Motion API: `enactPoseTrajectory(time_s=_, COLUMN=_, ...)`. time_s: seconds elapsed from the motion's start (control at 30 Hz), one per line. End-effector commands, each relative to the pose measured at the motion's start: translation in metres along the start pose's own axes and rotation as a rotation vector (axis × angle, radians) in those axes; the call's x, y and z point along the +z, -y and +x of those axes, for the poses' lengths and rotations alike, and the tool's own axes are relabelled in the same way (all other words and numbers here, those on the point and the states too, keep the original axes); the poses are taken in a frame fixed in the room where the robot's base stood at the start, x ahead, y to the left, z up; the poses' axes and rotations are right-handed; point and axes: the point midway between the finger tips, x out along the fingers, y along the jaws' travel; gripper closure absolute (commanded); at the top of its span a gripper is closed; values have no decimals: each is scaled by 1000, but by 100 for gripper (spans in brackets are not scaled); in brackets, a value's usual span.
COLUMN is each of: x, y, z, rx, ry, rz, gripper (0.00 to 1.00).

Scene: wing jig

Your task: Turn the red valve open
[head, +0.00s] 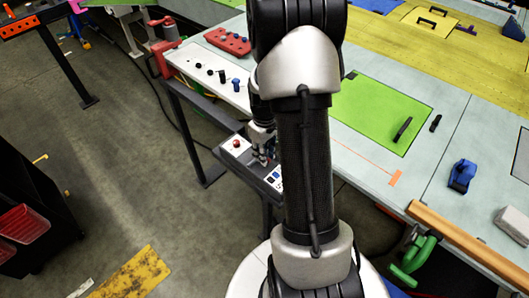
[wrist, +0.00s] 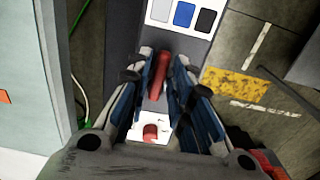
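A red elongated handle (wrist: 157,80), which looks like the valve's lever, stands over a dark grey panel in the wrist view. My gripper (wrist: 166,65) points at the panel, with one finger on each side of the red handle. The fingers are apart, and I see narrow gaps beside the handle; whether either finger touches it is unclear. A white plate with a red round part (wrist: 150,133) lies nearer the gripper's palm. In the head view my gripper (head: 262,152) is over the control panel (head: 268,184), partly hidden by my arm, and the red handle cannot be made out.
The panel carries white, blue and black patches (wrist: 184,15). A large work table (head: 375,110) with a green mat stands to the right. A narrow white shelf (head: 205,72) holds small knobs. Floor to the left is open, with a dark rack holding red bins (head: 25,222).

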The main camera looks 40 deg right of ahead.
Motion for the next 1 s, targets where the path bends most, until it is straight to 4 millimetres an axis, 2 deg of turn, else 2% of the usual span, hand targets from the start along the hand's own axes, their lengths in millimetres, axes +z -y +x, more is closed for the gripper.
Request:
enactPoseTrajectory(time_s=0.27, x=0, y=0, z=0, rx=0, ry=0, rz=0, gripper=100)
enactPoseTrajectory(time_s=0.67, x=0, y=1, z=0, rx=-1, ry=1, rz=19, gripper=100)
enactPoseTrajectory(time_s=1.0, x=0, y=6, z=1, rx=-1, ry=1, rz=199, gripper=100)
